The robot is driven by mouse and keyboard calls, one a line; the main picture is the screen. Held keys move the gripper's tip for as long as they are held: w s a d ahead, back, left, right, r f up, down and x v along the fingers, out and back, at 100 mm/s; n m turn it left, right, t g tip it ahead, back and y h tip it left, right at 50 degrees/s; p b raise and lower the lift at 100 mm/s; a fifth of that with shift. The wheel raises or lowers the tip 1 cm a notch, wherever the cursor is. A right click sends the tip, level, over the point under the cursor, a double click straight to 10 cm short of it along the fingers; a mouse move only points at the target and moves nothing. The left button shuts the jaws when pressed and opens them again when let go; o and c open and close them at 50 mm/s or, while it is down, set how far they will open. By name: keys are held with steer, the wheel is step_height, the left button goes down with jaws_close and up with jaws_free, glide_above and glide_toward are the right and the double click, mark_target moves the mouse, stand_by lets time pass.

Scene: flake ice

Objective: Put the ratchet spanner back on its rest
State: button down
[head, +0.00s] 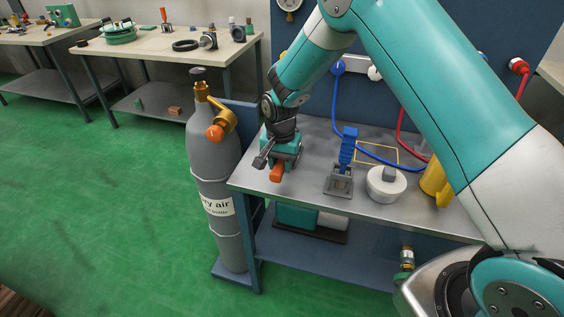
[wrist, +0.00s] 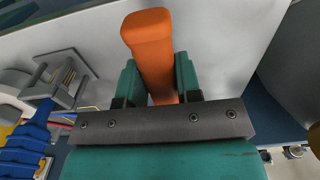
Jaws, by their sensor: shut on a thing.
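The ratchet spanner has an orange handle (head: 276,173) and, in the head view, a dark grey end sticks out to the left of the jaws. My gripper (head: 283,158) is shut on it over the left end of the bench. In the wrist view the orange handle (wrist: 150,40) stands between the two green fingers (wrist: 158,82). A grey bracket with upright prongs (head: 338,184), which looks like the rest, stands on the bench to the right of my gripper. It also shows at the left of the wrist view (wrist: 62,82). I see no spanner on it.
A blue ribbed piece (head: 348,146) rises at the bracket. A white round part (head: 386,184) and a yellow part (head: 435,182) stand further right. Blue and red hoses cross behind. A grey gas bottle (head: 213,170) stands left of the bench (head: 310,198). A yellow outline (head: 376,153) marks bare benchtop.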

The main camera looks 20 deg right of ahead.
steer(key=shift+f, duration=0.45)
steer(key=c, duration=0.7)
jaws_free()
steer(key=shift+c, duration=0.2)
steer(key=shift+w+r, duration=0.1)
steer(key=shift+r, duration=0.1)
steer(key=shift+r+p, duration=2.3)
steer(key=shift+r, duration=1.05)
steer(key=shift+r, duration=0.1)
step_height(320, 180, up, 17)
steer(key=b, duration=0.3)
steer(key=shift+r, duration=0.1)
